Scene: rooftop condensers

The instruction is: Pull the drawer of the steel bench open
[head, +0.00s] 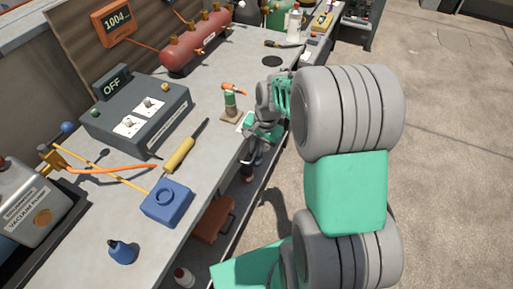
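The steel bench (222,148) runs diagonally from the lower left to the top of the head view, with a pale grey top. Its drawer front and handle cannot be made out; my arm covers part of the bench's front side. My gripper (256,133) is at the front edge of the bench, just right of a small upright green and orange item (231,101). The fingers are small and partly hidden by the wrist. I cannot tell whether they are open or touch anything.
A brown toolbox (213,219) sits below the edge. The concrete floor (447,150) at right is clear.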

